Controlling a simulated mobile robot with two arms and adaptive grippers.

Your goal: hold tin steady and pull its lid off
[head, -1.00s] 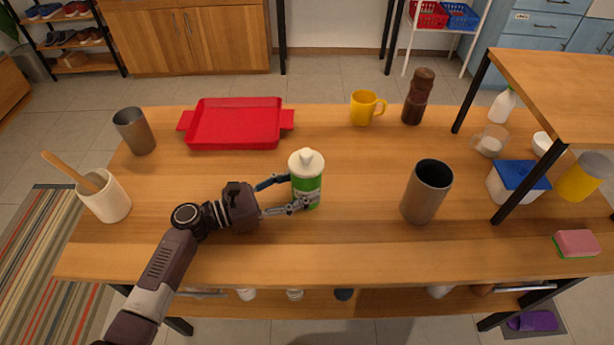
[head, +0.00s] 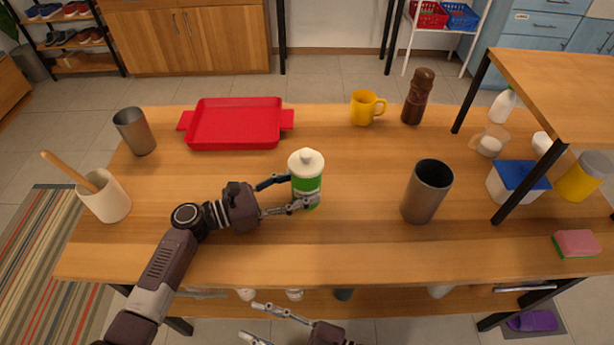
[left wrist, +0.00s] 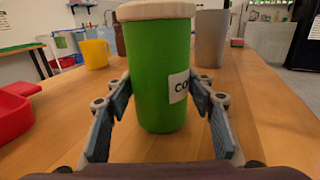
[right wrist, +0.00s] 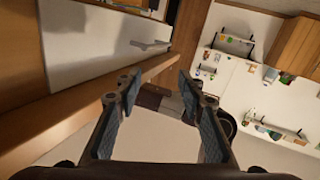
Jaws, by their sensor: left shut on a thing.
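The green tin (head: 308,187) stands upright on the wooden table, with a cream knobbed lid (head: 306,161) seated on top. My left gripper (head: 300,191) is shut on the tin's body from the left, below the lid. In the left wrist view the tin (left wrist: 158,75) sits between the fingers, with part of a white label showing; the lid's rim (left wrist: 157,10) is cut off at the top. My right gripper (head: 249,321) is open and empty, low at the front beyond the table's near edge. Its spread fingers also show in the right wrist view (right wrist: 158,86).
A grey metal cup (head: 427,190) stands right of the tin. A red tray (head: 236,124), yellow mug (head: 363,107) and brown mill (head: 418,97) stand behind. A cream utensil pot (head: 108,200) is at the left. The table's front strip is clear.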

